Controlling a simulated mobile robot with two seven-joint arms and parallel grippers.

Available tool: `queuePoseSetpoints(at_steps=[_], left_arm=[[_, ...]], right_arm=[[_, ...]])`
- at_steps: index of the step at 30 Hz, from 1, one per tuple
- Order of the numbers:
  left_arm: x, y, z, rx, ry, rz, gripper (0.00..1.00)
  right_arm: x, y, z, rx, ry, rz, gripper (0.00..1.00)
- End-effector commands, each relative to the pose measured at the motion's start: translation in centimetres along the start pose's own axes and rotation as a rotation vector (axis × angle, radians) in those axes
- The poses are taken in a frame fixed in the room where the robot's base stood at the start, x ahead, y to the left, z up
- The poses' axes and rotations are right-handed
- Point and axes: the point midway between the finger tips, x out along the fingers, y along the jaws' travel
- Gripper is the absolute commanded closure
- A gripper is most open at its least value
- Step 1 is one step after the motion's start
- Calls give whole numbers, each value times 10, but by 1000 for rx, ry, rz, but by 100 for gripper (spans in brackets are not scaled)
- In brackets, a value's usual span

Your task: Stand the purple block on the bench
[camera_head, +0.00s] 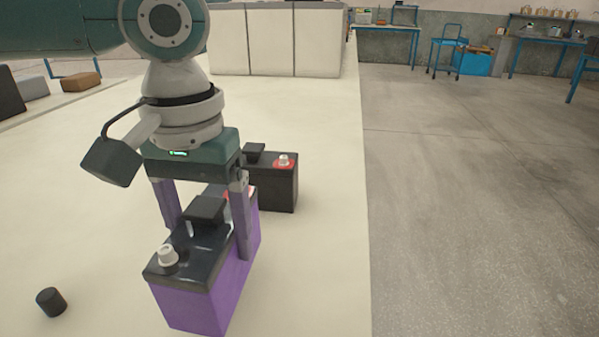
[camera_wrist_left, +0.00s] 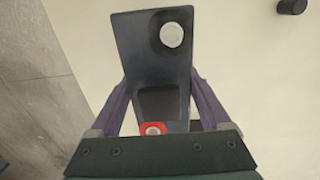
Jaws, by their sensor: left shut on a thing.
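The purple block (camera_head: 193,305) is a battery-like box with purple sides, a dark top, a grey terminal and a red-ringed terminal. In the head view it is upright at the near middle of the bench (camera_head: 318,270). Whether its base touches the bench is hard to tell. My left gripper (camera_head: 207,238) points down from above, its two purple fingers closed on the block's long sides. In the left wrist view the block's dark top (camera_wrist_left: 152,62) lies between the fingers. The far end of the block is partly hidden by the gripper. My right gripper is not in view.
A black battery (camera_head: 280,186) stands just behind the block, close to my left gripper. A small black cap (camera_head: 51,302) lies at the near left. White boxes (camera_head: 318,42) stand at the back. The bench's right edge is near, with open floor beyond.

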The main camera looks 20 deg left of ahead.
Motion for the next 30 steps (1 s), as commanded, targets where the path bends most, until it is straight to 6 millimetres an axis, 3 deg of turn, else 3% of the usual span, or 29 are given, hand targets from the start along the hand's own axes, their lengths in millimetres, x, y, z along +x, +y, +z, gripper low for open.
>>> queuePoseSetpoints(at_steps=[7,20,21,26,30], left_arm=[[32,0,0,0,1,1,100],[37,1,0,0,2,2,100],[39,0,1,1,-2,-1,18],[39,0,1,1,-2,-1,0],[39,0,1,0,-2,-1,0]], right_arm=[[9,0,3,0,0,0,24],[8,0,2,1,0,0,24],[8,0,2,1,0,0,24],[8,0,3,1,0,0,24],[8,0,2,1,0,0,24]])
